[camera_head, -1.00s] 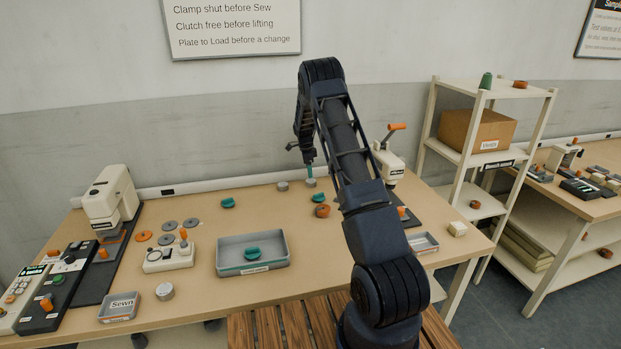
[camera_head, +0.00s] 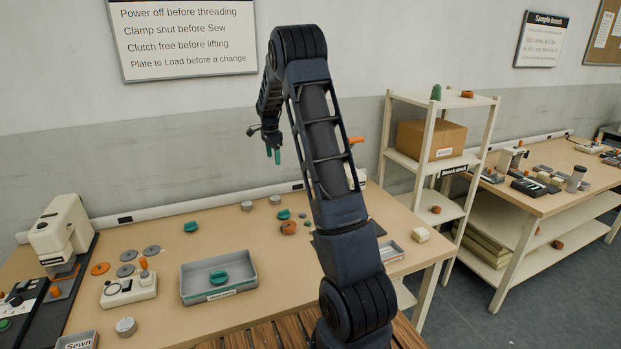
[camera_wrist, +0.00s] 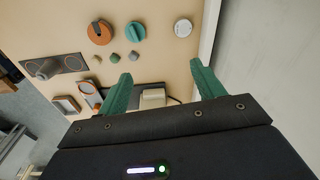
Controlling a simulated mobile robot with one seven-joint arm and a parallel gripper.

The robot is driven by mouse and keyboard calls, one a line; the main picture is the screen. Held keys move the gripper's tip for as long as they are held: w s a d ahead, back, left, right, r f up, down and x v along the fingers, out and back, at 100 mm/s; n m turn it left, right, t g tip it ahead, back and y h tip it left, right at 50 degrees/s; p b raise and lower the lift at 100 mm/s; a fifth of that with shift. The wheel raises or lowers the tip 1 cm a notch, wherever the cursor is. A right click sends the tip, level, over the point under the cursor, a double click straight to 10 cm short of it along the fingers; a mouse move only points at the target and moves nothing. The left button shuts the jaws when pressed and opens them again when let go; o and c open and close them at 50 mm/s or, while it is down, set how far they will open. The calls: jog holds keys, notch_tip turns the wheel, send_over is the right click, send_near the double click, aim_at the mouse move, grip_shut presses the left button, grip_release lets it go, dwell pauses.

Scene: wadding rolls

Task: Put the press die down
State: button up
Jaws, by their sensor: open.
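Two short grey cylinders, either of which could be the press die, stand on the bench near the back edge in the head view: one on the left (camera_head: 247,206) and one on the right (camera_head: 275,200). I cannot tell for sure which is the die. In the wrist view a pale grey disc-like piece (camera_wrist: 183,28), seen from above, stands beside the back edge. My gripper (camera_head: 273,156) is raised well above the bench, pointing down. Its green fingers (camera_wrist: 160,84) are apart with nothing between them.
A teal knob (camera_head: 284,214) and an orange knob (camera_head: 288,228) sit in front of the right cylinder. A grey tray (camera_head: 218,294) holds another teal piece. My arm hides part of the bench's right side. A shelf rack (camera_head: 437,160) stands to the right.

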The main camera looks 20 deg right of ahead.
jog(key=s+a+r+n+t, duration=0.1)
jog(key=s+r+n, duration=0.2)
jog(key=s+r, duration=0.35)
jog(key=s+r+n, duration=0.2)
jog(key=s+r, duration=0.2)
jog(key=s, duration=0.6)
jog(key=s+a+r+n+t, duration=0.1)
jog(key=s+r+n, duration=0.2)
jog(key=s+r, duration=0.45)
jog(key=s+f+n+t, duration=0.1)
jog(key=s+n, duration=0.3)
jog(key=s, duration=0.9)
jog(key=s+a+f+n+t, duration=0.1)
jog(key=s+f+n, duration=0.2)
jog(key=s, duration=1.1)
jog(key=shift+a+f+n+y, duration=0.15)
jog(key=shift+n+y, duration=0.25)
jog(key=shift+n, duration=0.2)
jog(key=shift+o, duration=0.4)
jog(key=shift+w+a, duration=0.1)
jog(key=shift+w, duration=0.05)
